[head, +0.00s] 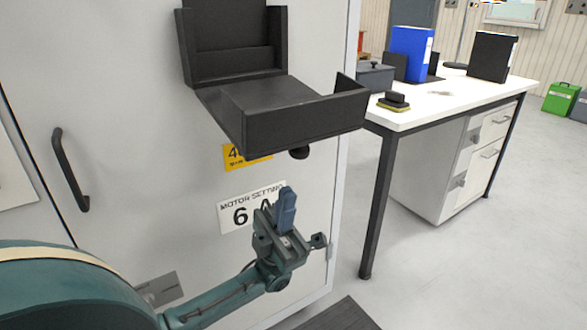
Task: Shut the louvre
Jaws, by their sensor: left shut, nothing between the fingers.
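The louvre, as far as I can tell, is the black fitting on the pale cabinet door in the head view. Its upright back part (232,45) is against the door. Its tray-like lower part (300,115) juts out from the door, so it stands open. A small black knob (299,153) shows under its front edge. My left gripper (287,200) is below the louvre, in front of the "Motor setting" label (238,212). Its fingers are together, point up and hold nothing. It is apart from the louvre. My right gripper is out of view.
The cabinet door has a black handle (70,170) at left and a yellow label (236,158) partly behind the louvre. A white desk (440,105) with binders and a black-and-yellow item (393,102) stands to the right. Floor (410,260) in front of the desk is clear.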

